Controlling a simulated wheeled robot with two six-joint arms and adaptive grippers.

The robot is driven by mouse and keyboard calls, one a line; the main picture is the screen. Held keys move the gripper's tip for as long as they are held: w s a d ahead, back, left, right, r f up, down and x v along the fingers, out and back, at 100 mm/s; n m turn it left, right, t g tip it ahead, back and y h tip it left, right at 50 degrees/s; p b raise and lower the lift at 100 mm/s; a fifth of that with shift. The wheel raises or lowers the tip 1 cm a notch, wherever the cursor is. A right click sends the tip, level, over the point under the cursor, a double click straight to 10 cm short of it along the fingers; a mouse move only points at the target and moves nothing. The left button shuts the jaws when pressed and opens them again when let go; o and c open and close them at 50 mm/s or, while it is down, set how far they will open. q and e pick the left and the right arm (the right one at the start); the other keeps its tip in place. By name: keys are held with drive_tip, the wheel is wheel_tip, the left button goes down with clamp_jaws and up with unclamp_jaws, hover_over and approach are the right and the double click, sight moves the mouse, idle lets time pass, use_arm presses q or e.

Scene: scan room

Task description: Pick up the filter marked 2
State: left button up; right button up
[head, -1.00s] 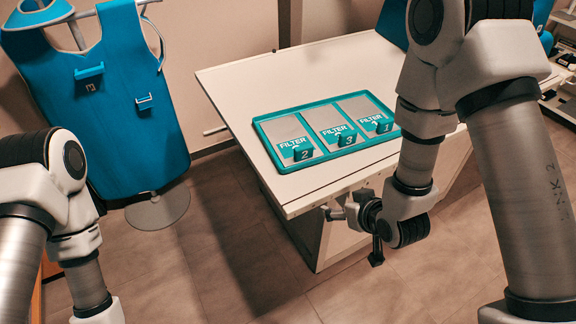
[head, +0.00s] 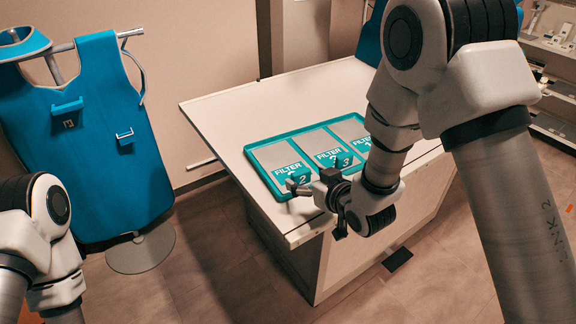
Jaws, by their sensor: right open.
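The filter marked 2 (head: 275,155) is a grey plate with a teal labelled end and a raised teal tab. It lies in the left place of a teal tray (head: 252,166) on the white table. My right gripper (head: 315,208) is open and empty at the table's front edge, just in front of the tray and close to the tab of filter 2. It partly hides the tray's near edge. Whether it touches anything I cannot tell. My left arm shows at the left edge; its gripper is out of the picture.
The filter marked 3 (head: 322,144) lies in the middle of the tray and the filter marked 1 (head: 350,129) on the right, partly behind my right arm. The white table (head: 225,112) is bare around the tray. A blue apron (head: 100,130) hangs on a stand at the left.

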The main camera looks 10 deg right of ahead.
drive_tip(key=shift+w+a+f, duration=0.15)
drive_tip(key=shift+w+f, duration=0.1)
drive_tip(key=shift+w, duration=0.25)
drive_tip(key=shift+s, duration=0.1)
drive_tip(key=shift+r, duration=0.1)
drive_tip(key=c, duration=1.3)
